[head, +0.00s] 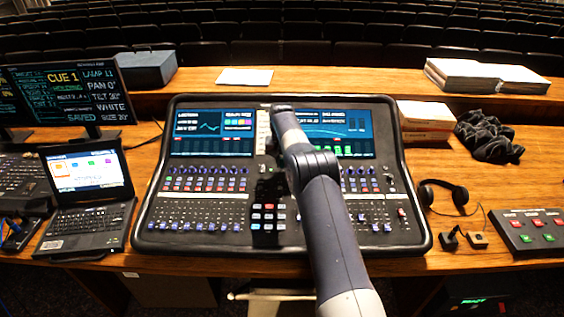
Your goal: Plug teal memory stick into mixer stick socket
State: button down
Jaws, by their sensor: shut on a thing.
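The mixer (205,212) is a large dark desk with two screens, rows of knobs and faders, in the middle of the head view. My arm reaches over it from the bottom right, its wrist above the strip between the screens. My gripper (267,166) is a small dark shape beside the arm, low over the middle of the mixer. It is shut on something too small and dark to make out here. The teal memory stick does not show clearly. The stick socket cannot be picked out; my arm covers part of the panel.
A laptop (88,190) and monitor (70,90) stand left. Headphones (443,195), a button box (530,231), a black cloth bundle (489,135) and boxes (426,116) lie right. A paper sheet (245,76) lies behind. Bare wooden desk shows between them.

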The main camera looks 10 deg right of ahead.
jog(key=shift+f, duration=0.55)
dwell(0.6)
jog(key=c, duration=1.3)
grip_release()
jog(key=shift+r, duration=0.1)
jog(key=r, duration=0.3)
jog(key=r+b, duration=0.1)
jog(key=r, duration=0.3)
jog(key=s+r+b, duration=0.1)
jog(key=r, duration=0.2)
jog(key=shift+a+r, duration=0.1)
jog(key=shift+r, duration=0.15)
jog(key=f, duration=0.3)
jog(key=f+p, duration=0.1)
jog(key=f, duration=0.3)
jog(key=w+f+p, duration=0.1)
jog(key=f, duration=0.2)
jog(key=shift+f, duration=0.35)
jog(key=shift+r, duration=0.1)
